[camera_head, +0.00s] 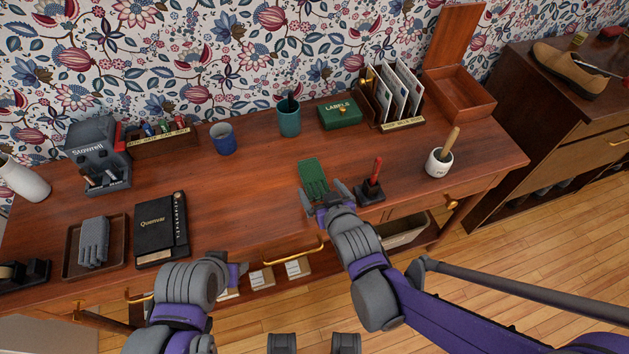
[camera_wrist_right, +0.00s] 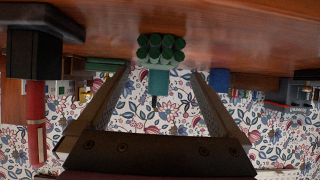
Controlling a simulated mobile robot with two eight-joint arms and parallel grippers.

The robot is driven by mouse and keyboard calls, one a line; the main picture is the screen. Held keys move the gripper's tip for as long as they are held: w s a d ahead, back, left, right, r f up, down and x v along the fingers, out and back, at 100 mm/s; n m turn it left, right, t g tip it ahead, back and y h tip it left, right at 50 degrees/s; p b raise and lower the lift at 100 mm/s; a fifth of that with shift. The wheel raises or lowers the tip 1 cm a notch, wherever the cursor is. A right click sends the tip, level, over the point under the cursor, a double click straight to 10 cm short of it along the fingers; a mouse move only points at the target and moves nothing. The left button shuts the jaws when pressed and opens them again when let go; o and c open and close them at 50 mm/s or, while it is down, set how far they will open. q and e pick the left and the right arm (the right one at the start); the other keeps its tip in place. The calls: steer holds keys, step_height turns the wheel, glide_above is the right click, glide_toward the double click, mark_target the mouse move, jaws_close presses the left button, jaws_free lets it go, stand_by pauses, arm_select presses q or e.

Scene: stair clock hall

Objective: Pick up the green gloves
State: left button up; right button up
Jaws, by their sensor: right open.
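The green gloves (camera_head: 312,174) lie flat on the wooden desk, left of the red-handled stamp. My right gripper (camera_head: 323,195) is open and empty at their near end, with its fingers pointing toward them. In the right wrist view, which is upside down, the rounded glove finger ends (camera_wrist_right: 160,45) face me, centred between the two spread fingers of the gripper (camera_wrist_right: 160,75). No grip on them shows. My left gripper (camera_head: 238,273) is low at the desk's front edge, away from the gloves; its jaws are not clear.
A red-handled stamp (camera_head: 373,178) stands close right of my right gripper. A teal cup (camera_head: 289,119) and a green labels box (camera_head: 340,115) stand behind the gloves. Grey gloves (camera_head: 94,242) lie in a tray at left. The desk left of the green gloves is clear.

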mark_target(315, 179)
steer(key=shift+x, duration=1)
steer(key=x, duration=0.5)
steer(key=shift+w+r+b, duration=0.1)
steer(key=shift+b, duration=0.2)
steer(key=shift+d, duration=0.1)
steer(key=c, duration=1.3)
